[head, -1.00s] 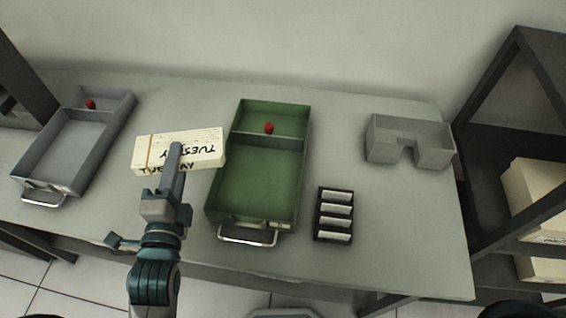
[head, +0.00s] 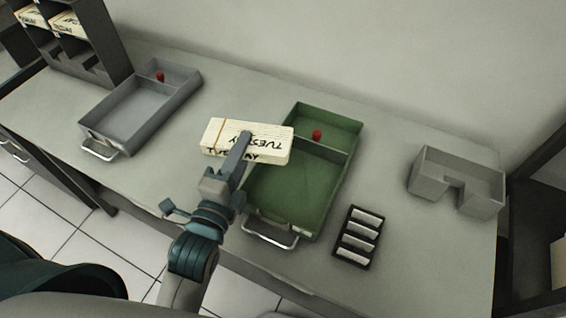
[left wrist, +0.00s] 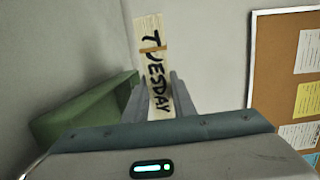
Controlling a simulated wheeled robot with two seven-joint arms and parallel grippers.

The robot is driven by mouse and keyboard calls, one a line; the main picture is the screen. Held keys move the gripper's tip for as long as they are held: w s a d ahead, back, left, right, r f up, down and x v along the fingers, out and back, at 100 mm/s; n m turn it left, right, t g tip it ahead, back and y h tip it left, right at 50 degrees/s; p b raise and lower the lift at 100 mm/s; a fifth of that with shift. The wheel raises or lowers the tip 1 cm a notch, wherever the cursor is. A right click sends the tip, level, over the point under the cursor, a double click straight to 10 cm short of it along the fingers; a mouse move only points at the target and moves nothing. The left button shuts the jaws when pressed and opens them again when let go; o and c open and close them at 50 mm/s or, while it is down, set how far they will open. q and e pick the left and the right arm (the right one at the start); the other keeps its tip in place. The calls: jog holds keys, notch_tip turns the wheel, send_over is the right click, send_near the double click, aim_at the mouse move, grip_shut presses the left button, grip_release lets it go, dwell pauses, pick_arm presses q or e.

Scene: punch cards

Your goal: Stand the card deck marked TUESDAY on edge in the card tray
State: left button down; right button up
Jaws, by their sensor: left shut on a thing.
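The cream card deck marked TUESDAY (head: 222,136) is in my left gripper (head: 244,145), which is shut on it. A similar grey tray (head: 135,110) stands left, empty. My right gripper is not in view.
A dark rack with several white strips (head: 358,238) lies right of the green tray. A notched grey holder (head: 458,180) stands farther right. Shelving with cream decks (head: 70,45) is at the back left. Bare table lies between the two trays.

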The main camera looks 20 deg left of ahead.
aim_at(290, 140)
pick_arm(q)
jog(key=w+d+r+m+h, duration=0.1)
jog(key=d, duration=0.2)
jog(key=w+d+r+m+g+h+p, duration=0.1)
jog(key=d+r, duration=0.1)
jog(key=d, duration=0.1)
jog(key=w+d+r+h, duration=0.1)
jog(key=w+d, duration=0.1)
jog(key=d, duration=0.1)
jog(key=shift+r+m+g+h, duration=0.2)
jog(key=shift+m+g+h, duration=0.2)
jog(key=d+r+m+g+h+p, duration=0.1)
jog(key=d+r+m+g+h, duration=0.15)
jog(key=d, duration=0.55)
jog(key=d+r+m+g+h+p, duration=0.1)
jog(key=d+r+m+g+p, duration=0.2)
jog(key=d, duration=0.5)
jog(key=s+d+f+g+y+p, duration=0.2)
jog(key=s+d+f+g+y, duration=0.1)
jog(key=s+d+g, duration=0.35)
jog(key=a+f+n+g+y+p, duration=0.2)
jog(key=a+n, duration=0.1)
jog(key=a, duration=0.8)
jog(key=s+a+f+n+g+y+p, duration=0.1)
jog(key=a+f+n+g+y+p, duration=0.1)
jog(key=a, duration=0.9)
jog(key=shift+f+n+g, duration=0.2)
jog(key=shift+n+g, duration=0.45)
jog(key=shift+g, duration=0.15)
